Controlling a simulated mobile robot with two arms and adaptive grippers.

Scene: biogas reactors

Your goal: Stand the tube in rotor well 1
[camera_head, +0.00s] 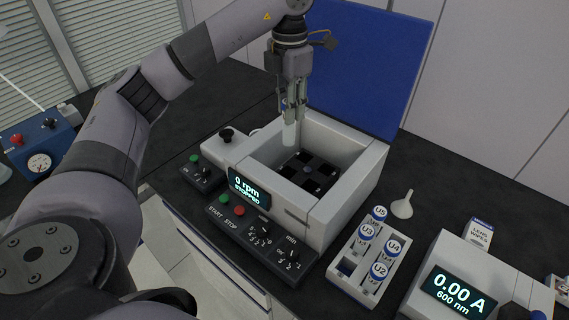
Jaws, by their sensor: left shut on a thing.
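A pale, whitish tube (289,132) hangs upright below my left gripper (291,108), which is shut on it near its top. A little of its blue cap shows between the fingers. The tube is over the open chamber of the centrifuge (348,203). The dark rotor (310,174) lies in the chamber with several square wells. I cannot read any well numbers, and I cannot tell whether the tube's lower end touches the rotor. The centrifuge's blue lid (372,60) stands open behind. My right gripper is not in view.
A white rack (348,287) with capped tubes marked U5, U3, U4 and U2 stands right of the centrifuge. A funnel (402,206), lens wipes box (478,234) and photometer (500,262) are further right. The centrifuge display (247,188) reads 0 rpm, stopped.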

